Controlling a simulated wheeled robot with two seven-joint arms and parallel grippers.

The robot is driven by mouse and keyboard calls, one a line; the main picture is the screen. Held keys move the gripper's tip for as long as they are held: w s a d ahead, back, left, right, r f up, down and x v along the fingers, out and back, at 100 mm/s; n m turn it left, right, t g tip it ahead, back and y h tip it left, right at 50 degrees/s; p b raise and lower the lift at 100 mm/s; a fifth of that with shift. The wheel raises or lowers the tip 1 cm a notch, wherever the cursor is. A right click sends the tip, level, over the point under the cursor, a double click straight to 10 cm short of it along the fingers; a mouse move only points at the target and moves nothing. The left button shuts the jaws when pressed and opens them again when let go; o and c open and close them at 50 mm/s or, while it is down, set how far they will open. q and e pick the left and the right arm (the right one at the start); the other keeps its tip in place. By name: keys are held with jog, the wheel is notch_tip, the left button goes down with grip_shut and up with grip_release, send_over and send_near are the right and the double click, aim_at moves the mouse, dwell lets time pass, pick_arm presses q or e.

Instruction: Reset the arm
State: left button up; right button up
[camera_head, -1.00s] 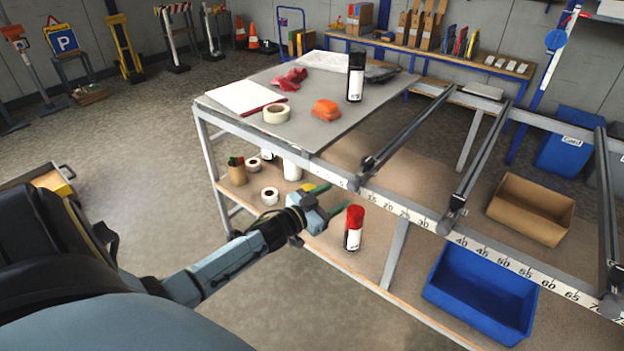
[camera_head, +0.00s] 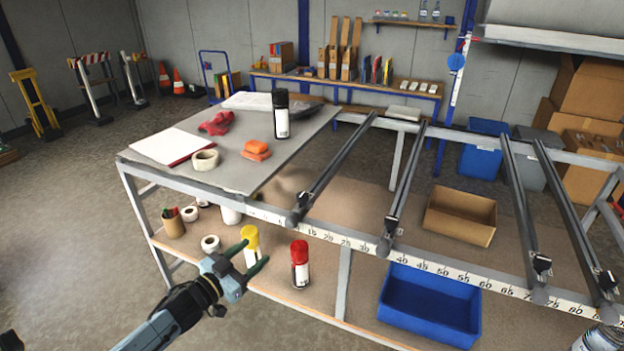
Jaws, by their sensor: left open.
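My right gripper is out of view.
Metal rails run to the right. A blue bin (camera_head: 430,305) sits on the shelf.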

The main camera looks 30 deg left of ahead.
pick_arm(q)
jog(key=s+d+f+n+g+y+b, duration=0.15)
jog(key=s+f+g, duration=0.4)
jog(key=f, duration=0.85)
jog(key=s+d+f+n+g+y+p, duration=0.1)
jog(key=s+d+f+g+y, duration=0.1)
jog(key=s+f, duration=0.9)
jog(key=s+d+f+m+g, duration=0.1)
jog(key=s+d+f+g, duration=0.3)
jog(key=s+f, duration=0.5)
jog(key=s+d+f+g+b, duration=0.1)
jog(key=s+d+f+g, duration=0.4)
jog(key=s, duration=1.1)
jog(key=d+f+h, duration=0.1)
jog(key=d+f, duration=0.2)
jog(key=f, duration=0.1)
jog(key=shift+s+f+m, duration=0.15)
jog(key=shift+f+m, duration=0.2)
jog(key=shift+f, duration=0.05)
